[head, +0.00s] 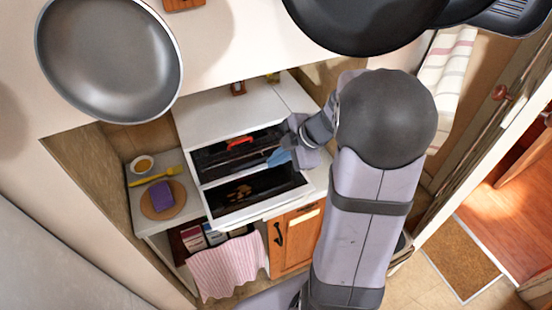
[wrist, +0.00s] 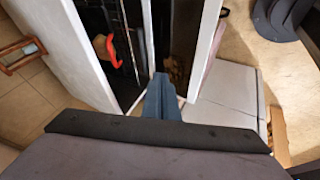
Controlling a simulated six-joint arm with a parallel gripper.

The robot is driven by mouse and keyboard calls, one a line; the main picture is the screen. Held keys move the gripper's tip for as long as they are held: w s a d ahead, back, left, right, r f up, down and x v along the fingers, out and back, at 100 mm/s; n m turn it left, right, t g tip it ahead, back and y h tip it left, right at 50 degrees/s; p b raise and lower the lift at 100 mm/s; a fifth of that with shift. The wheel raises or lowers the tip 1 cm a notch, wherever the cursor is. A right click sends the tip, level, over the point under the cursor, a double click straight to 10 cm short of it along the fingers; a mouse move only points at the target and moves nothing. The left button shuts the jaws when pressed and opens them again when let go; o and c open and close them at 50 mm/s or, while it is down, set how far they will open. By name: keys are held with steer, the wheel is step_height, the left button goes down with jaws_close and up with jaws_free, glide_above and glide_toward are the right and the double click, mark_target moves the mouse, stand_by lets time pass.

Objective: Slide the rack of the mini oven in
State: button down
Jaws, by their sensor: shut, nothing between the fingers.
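The white mini oven (head: 225,106) stands on the counter with its dark cavity (head: 215,160) open. A red handle-like piece (head: 240,142) shows inside the cavity, and also in the wrist view (wrist: 118,66). Thin rack lines (wrist: 125,40) are faint beside it; how far the rack sticks out is hard to tell. Below the cavity is a dark panel in a white frame (head: 262,206), apparently the lowered door, with brown pieces (head: 238,192) on or behind it. My gripper (head: 278,158) is shut and empty at the right side of the opening; its blue fingertips (wrist: 161,92) point toward the white edge.
Left of the oven are a purple block (head: 161,195) on a round board, a yellow utensil (head: 157,176) and a small bowl (head: 143,164). A pink striped towel (head: 228,266) hangs below. Pans (head: 110,60) hang above. The oven's right wall is close to my gripper.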

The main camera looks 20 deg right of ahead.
steer(key=shift+m+t+h, duration=0.5)
steer(key=shift+t, duration=0.1)
steer(key=d+f+b, duration=0.1)
steer(key=f+b, duration=0.1)
steer(key=b, duration=0.1)
steer(key=d+f+b, duration=0.2)
steer(key=b, duration=0.1)
steer(key=d+f+b, duration=0.1)
steer(key=f+b, duration=0.1)
steer(key=b, duration=0.1)
steer(key=shift+s+d, duration=0.1)
steer(key=shift+d, duration=0.25)
steer(key=shift+d+b, duration=0.1)
steer(key=shift+b, duration=0.6)
steer(key=w+a+f, duration=0.1)
steer(key=a, duration=0.1)
steer(key=w+a+f+y, duration=0.1)
steer(key=a+f, duration=0.1)
steer(key=a, duration=0.1)
steer(key=w+a+f+y+p, duration=0.1)
steer(key=w+a+f, duration=0.1)
steer(key=shift+a+f, duration=0.15)
steer(key=shift+f, duration=0.05)
steer(key=w, duration=0.1)
steer(key=w+p, duration=0.1)
steer(key=w, duration=0.1)
steer(key=shift+r, duration=0.4)
steer(key=shift+w+p, duration=0.35)
steer(key=shift+w, duration=0.15)
